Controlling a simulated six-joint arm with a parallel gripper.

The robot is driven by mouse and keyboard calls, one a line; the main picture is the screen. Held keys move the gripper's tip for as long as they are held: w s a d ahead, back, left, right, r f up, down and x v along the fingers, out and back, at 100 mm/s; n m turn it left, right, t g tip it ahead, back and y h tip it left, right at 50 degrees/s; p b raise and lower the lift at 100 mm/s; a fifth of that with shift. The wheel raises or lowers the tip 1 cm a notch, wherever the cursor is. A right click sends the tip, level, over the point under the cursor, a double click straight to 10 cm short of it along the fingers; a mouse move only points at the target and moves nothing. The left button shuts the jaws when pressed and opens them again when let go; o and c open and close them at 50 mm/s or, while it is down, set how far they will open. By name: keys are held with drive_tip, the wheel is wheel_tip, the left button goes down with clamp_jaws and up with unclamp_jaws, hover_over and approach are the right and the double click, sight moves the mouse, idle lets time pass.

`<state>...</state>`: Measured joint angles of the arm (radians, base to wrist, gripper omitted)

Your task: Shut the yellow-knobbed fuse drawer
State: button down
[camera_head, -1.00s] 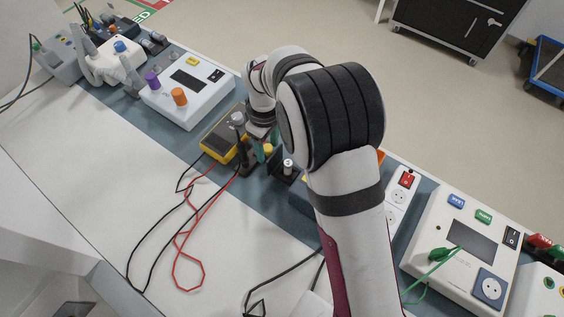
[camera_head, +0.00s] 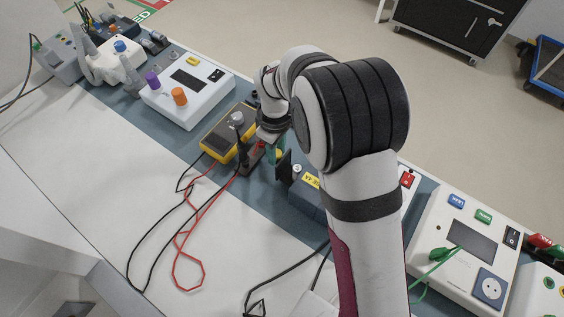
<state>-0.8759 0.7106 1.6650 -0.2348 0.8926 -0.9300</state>
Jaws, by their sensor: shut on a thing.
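My gripper (camera_head: 273,153) is at the middle of the bench, low beside the blue-grey box (camera_head: 307,197) with a yellow label. It is small in the picture and partly covered by my own wrist. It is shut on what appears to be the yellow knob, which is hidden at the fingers. A dark upright plate (camera_head: 285,166) stands right beside the fingers; I cannot tell whether it is the drawer's front. A pale knob (camera_head: 297,169) shows just right of the plate. How far the drawer stands out is hidden.
A yellow multimeter (camera_head: 228,135) with red and black leads lies close left of my gripper. A white unit with purple and orange knobs (camera_head: 190,94) stands farther back. A white unit with a screen (camera_head: 460,245) stands right. The white worktop (camera_head: 100,190) in front is mostly clear.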

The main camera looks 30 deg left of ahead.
sight(295, 166)
drive_tip(key=shift+d, duration=2.55)
drive_tip(key=c, duration=0.7)
unclamp_jaws()
drive_tip(key=shift+r, duration=3)
